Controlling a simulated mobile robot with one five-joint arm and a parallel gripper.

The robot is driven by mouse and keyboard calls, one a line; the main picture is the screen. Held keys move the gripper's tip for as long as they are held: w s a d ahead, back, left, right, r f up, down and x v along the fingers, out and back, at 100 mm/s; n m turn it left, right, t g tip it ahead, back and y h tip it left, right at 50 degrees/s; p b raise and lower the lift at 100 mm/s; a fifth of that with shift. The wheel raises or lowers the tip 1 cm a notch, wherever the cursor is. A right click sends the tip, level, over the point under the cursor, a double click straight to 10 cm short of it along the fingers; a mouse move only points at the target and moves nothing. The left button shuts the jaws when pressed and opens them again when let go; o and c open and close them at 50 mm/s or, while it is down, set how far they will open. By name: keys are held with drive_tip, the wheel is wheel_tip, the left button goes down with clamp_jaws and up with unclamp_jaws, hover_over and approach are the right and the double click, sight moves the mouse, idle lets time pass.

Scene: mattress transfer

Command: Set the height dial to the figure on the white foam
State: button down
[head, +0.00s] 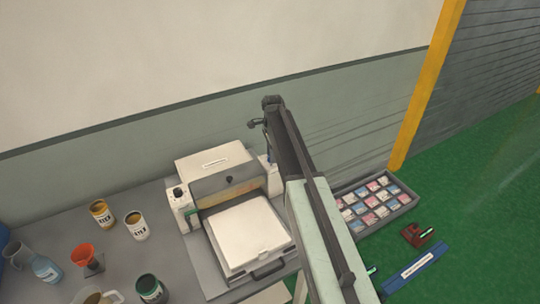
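A pale press-like machine (215,165) stands against the wall on the grey bench. A small round black knob (178,192) sits on its left post, and a dark round knob (229,180) is on its front. Any figures on them are too small to read. A white slab (248,235), which looks like the foam, lies flat on the machine's front bed; I cannot make out a figure on it. My arm rises across the right of the machine. A small dark part at its upper end (254,123) may be my gripper, apart from the machine; its fingers are not clear.
Right are a compartment tray (395,208), a red item (415,236) and a blue item (414,270).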

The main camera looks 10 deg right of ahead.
drive_tip(key=shift+a, duration=0.15)
drive_tip(key=shift+n, duration=0.4)
drive_tip(key=n, duration=0.5)
drive_tip(key=shift+d, duration=0.2)
drive_tip(key=n, duration=0.6)
idle(0.4)
drive_tip(key=c, duration=1.1)
unclamp_jaws()
